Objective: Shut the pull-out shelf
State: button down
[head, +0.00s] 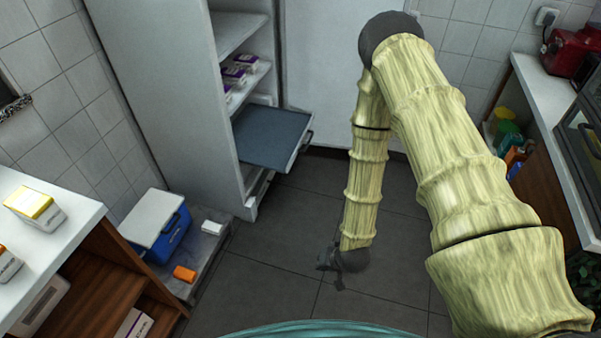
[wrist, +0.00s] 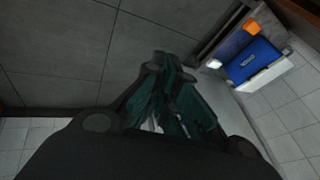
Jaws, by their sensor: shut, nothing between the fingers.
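The pull-out shelf (head: 268,135) is a dark blue-grey panel with a pale rim and a dark handle at its front right corner. It sticks out of the white cabinet (head: 175,75) at the left, below the shelves with small boxes. My gripper (head: 338,283) hangs low over the floor, to the right of and nearer than the shelf, apart from it. In the wrist view my gripper (wrist: 160,62) is shut and empty, over floor tiles. The pull-out shelf does not show in the wrist view.
A blue cooler box (head: 168,235) with a white lid stands on a low platform at the left, beside an orange item (head: 184,273). It also shows in the wrist view (wrist: 255,60). A counter (head: 50,232) is at left. The floor (head: 290,230) between is clear.

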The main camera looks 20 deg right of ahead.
jog(key=w+f+m+t+b, duration=0.2)
jog(key=w+f+b, duration=0.15)
jog(key=w, duration=0.35)
jog(key=w+f+m+t+b, duration=0.1)
jog(key=w+f+t+b, duration=0.15)
jog(key=w+b, duration=0.35)
jog(key=m+t+y+b, duration=0.1)
jog(key=m+t+b, duration=0.7)
jog(key=b, duration=1.9)
send_near(295, 154)
jog(key=w, duration=0.3)
jog(key=shift+w+a+f+b, duration=0.1)
jog(key=shift+w+a+b, duration=0.25)
jog(key=shift+w+b, duration=0.25)
jog(key=shift+w, duration=0.1)
